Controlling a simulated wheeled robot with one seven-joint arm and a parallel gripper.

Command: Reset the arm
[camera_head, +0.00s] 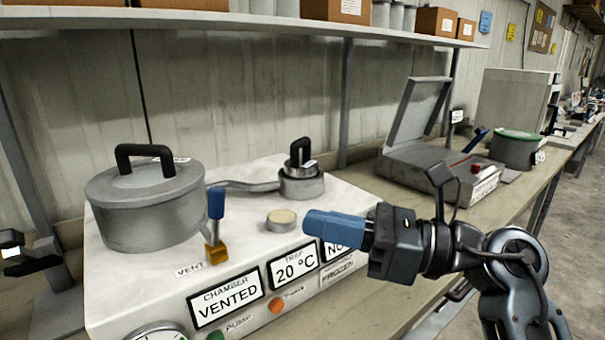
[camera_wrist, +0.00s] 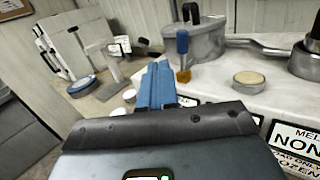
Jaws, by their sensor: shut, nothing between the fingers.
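My gripper (camera_head: 306,222) has blue fingers and is shut with nothing between them. In the head view it hangs in front of the white freeze-dryer unit, just right of a small round pale-topped disc (camera_head: 281,220), and points left. The arm comes in from the lower right. In the wrist view my gripper (camera_wrist: 158,66) shows its blue fingers together, pointing toward the unit's front edge and a blue-handled brass valve (camera_wrist: 183,50). The front display reading NO is partly hidden behind my gripper in the head view.
A lidded grey pot (camera_head: 145,215) and a smaller black-handled vessel (camera_head: 301,185) stand on the white unit (camera_head: 240,250). An open grey case (camera_head: 425,160) and a green-lidded pot (camera_head: 516,150) stand on the bench to the right. A shelf (camera_head: 250,22) runs above. Open floor lies at right.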

